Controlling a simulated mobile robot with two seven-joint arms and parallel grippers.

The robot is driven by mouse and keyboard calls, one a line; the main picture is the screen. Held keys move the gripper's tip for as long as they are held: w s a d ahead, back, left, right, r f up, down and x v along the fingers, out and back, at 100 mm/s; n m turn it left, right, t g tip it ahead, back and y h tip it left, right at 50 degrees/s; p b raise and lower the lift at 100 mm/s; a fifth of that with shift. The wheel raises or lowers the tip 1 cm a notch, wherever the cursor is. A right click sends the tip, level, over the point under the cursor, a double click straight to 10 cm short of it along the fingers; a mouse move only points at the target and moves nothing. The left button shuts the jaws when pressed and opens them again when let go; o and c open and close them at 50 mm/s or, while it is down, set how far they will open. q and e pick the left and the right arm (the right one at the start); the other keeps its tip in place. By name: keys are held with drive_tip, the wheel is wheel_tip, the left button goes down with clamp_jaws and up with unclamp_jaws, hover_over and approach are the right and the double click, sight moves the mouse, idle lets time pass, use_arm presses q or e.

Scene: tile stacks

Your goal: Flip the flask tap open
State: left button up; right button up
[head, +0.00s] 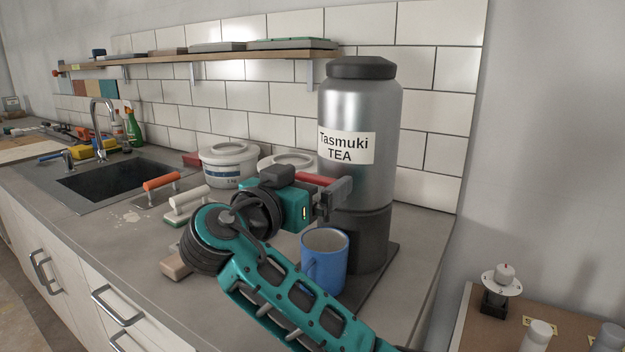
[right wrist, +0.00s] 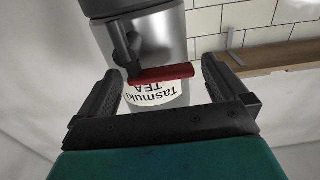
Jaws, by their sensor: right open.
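The flask (head: 360,105) is a tall silver cylinder with a dark lid, a dark lower part and a "Tasmuki TEA" label. It stands upright at the back of the counter. Its red tap lever (head: 315,178) shows just above my right gripper (head: 335,198). In the right wrist view the flask looks upside down, and the red lever (right wrist: 165,73) lies across the space between my open, empty fingers (right wrist: 158,85). I cannot tell whether a finger touches it. A blue mug (head: 324,260) stands upright in front of the flask, partly hidden by my right arm. My left gripper is out of view.
White lidded tubs (head: 228,162) stand left of the flask. Tile floats with orange and white handles lie near the sink (head: 110,186). A wooden shelf (head: 200,56) runs along the tiled wall. The counter's front left strip (head: 110,232) is mostly clear.

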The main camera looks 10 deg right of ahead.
drive_tip(key=c, duration=1)
